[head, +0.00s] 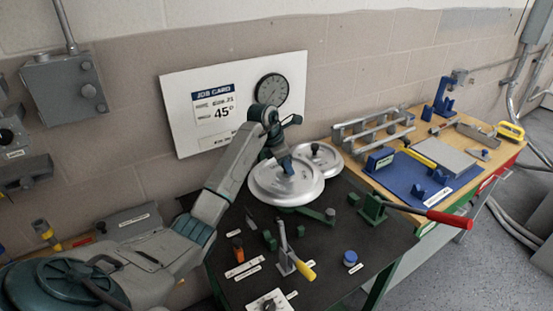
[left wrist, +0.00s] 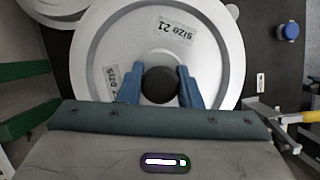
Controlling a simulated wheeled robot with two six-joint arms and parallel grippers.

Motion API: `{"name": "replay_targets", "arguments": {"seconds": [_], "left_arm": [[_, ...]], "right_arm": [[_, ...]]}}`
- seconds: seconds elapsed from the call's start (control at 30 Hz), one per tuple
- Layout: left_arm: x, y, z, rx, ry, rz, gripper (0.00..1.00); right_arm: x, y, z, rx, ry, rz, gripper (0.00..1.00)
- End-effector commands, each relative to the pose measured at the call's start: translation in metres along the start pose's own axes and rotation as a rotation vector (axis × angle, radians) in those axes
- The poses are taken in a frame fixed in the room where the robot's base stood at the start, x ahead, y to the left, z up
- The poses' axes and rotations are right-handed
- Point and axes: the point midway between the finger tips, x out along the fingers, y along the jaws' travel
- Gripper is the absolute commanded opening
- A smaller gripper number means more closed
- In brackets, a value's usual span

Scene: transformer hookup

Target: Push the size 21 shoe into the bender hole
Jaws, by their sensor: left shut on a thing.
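The size 21 shoe (head: 267,190) is a large silver-white disc. In the left wrist view the shoe (left wrist: 222,62) shows "SIZE 21" labels on its face and a dark central knob (left wrist: 160,84). My left gripper (head: 287,166) reaches down from above onto the middle of the shoe. In the left wrist view its blue fingers (left wrist: 160,88) are shut on the knob, one on each side. The green bender frame (head: 318,214) shows at the shoe's front right edge. The bender hole is not visible, and I cannot tell whether the shoe is seated. My right gripper is not in view.
A second silver disc (head: 326,156) lies just behind the shoe. A green fixture (head: 372,207) with a long red-gripped handle (head: 448,219) stands to the right. A yellow-tipped lever (head: 304,270) and a blue cap (head: 350,258) stand in front. A job card (head: 213,105) reads 45°.

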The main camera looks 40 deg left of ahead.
Motion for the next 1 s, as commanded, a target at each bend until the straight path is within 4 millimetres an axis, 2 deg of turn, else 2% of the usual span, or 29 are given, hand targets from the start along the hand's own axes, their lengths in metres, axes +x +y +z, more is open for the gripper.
{"name": "replay_targets", "arguments": {"seconds": [0.57, 1.0], "left_arm": [[0.003, 0.000, 0.000, 0.008, -0.003, -0.002, 0.00], [0.036, -0.001, -0.013, 0.008, -0.004, -0.002, 0.00]], "right_arm": [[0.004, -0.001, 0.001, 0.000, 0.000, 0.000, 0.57], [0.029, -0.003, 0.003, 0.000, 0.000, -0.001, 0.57]]}}
